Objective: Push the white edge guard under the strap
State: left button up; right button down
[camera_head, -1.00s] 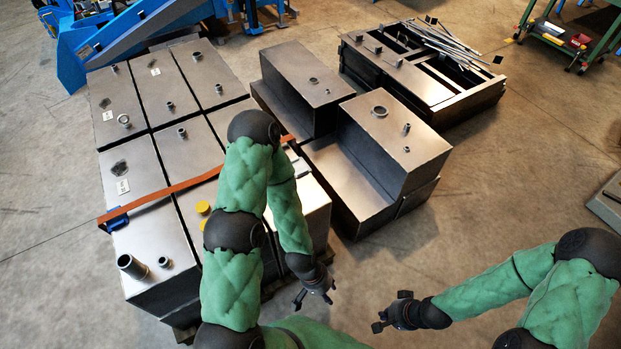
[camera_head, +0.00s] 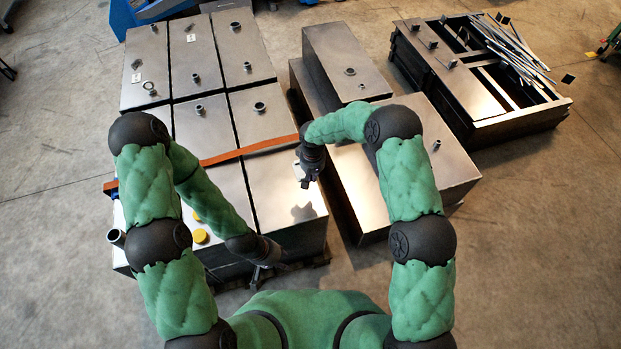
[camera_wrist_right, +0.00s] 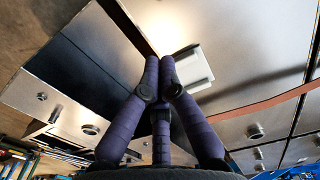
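The white edge guard (camera_wrist_right: 193,70) lies at the edge of a metal tank top, apart from the strap in the right wrist view. In the head view only a small pale part of it (camera_head: 297,171) shows beside my right gripper (camera_head: 309,181). The orange strap (camera_head: 235,154) runs across the tank tops; it also shows in the right wrist view (camera_wrist_right: 262,104). My right gripper's fingers (camera_wrist_right: 159,68) are drawn together with their tips right beside the guard; nothing shows between them. My left gripper (camera_head: 262,275) hangs low at the tanks' front side, its fingers too small to read.
Metal tanks (camera_head: 210,125) with pipe stubs and yellow caps (camera_head: 200,236) fill the left. A stepped tank block (camera_head: 345,60) stands to the right across a gap. A frame with loose rods (camera_head: 480,80) is farther right. Open floor surrounds them.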

aim_at(313, 193)
notch_tip(313, 193, down, 9)
jog(key=shift+s+d+f+b, duration=0.1)
jog(key=shift+f+b, duration=0.05)
jog(key=shift+b, duration=0.75)
jog(key=w, duration=0.1)
jog(key=w+a, duration=0.1)
jog(key=shift+w+f+b, duration=0.25)
jog(key=shift+w+b, duration=0.05)
jog(key=shift+w, duration=0.05)
jog(key=shift+w+a+r, duration=0.1)
jog(key=shift+w+a, duration=0.05)
jog(key=shift+w, duration=0.45)
